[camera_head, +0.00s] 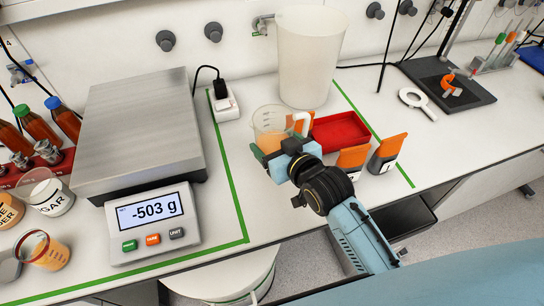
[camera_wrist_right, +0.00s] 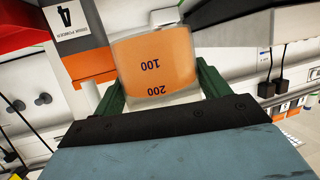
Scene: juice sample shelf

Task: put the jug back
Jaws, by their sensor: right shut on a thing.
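The jug (camera_head: 270,134) is clear, with orange juice in its lower part and a pale handle on its right side. It is upright or nearly so, to the right of the scale. My right gripper (camera_head: 275,158) is shut on it from the front. In the right wrist view the jug (camera_wrist_right: 155,66) sits between the two green fingers of my gripper (camera_wrist_right: 158,85), with its 100 and 200 marks upside down. I cannot tell whether its base touches the table. My left gripper is not in view.
The scale (camera_head: 155,222) at left reads -503 g, its plate (camera_head: 140,125) empty. A white bin (camera_head: 310,60) stands behind the jug. A red tray (camera_head: 340,133) and orange-topped boxes (camera_head: 386,153) are close on the right. Bottles and cups crowd the far left.

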